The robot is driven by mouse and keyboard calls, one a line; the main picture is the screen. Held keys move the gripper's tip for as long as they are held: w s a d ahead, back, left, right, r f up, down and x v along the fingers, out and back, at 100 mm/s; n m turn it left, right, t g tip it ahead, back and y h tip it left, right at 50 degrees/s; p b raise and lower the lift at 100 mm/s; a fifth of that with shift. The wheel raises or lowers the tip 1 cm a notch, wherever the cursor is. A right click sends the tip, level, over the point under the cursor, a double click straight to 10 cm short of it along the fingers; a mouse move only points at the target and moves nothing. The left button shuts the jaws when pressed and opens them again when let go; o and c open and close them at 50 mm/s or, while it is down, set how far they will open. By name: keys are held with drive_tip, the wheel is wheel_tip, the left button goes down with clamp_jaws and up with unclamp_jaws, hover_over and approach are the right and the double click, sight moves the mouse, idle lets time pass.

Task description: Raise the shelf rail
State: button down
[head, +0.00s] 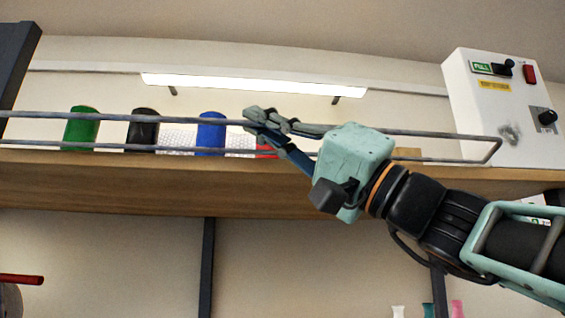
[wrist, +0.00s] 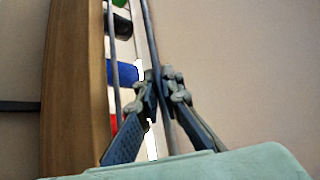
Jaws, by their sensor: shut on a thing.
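The shelf rail (head: 400,133) is a grey wire frame along the front of the wooden shelf, with an upper bar, a lower bar and a closed right end. My gripper (head: 258,118) reaches in from the right, with its fingertips at the upper bar. In the wrist view the upper bar (wrist: 149,35) runs between the two fingers of my gripper (wrist: 160,80), and they are shut on it. The lower bar (wrist: 112,60) runs apart from the fingers, nearer the shelf. The fingers hide a short piece of the upper bar.
On the shelf (head: 150,180) behind the rail stand a green can (head: 81,129), a black can (head: 143,131), a blue can (head: 211,132) and a partly hidden red thing (head: 266,151). A white control box (head: 500,110) stands at the right end. Above the rail is open room.

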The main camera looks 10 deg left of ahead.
drive_tip(key=m+t+h+p, duration=0.1)
drive_tip(key=m+p, duration=0.1)
drive_tip(key=w+r+m+t+h+p, duration=0.1)
drive_tip(key=m+h+p, duration=0.1)
drive_tip(key=r+m+t+h+p, duration=0.1)
drive_tip(key=m+p, duration=0.1)
drive_tip(key=m, duration=0.1)
drive_tip(key=shift+w+a+r+t, duration=0.2)
drive_tip(key=shift+w+t, duration=0.1)
drive_tip(key=shift+h, duration=0.3)
drive_tip(key=shift+f, duration=0.1)
drive_tip(key=c, duration=2.1)
unclamp_jaws()
drive_tip(key=shift+d, duration=0.1)
drive_tip(key=v, duration=1.1)
drive_tip(key=shift+s+d+f, duration=0.15)
drive_tip(key=shift+d, duration=0.2)
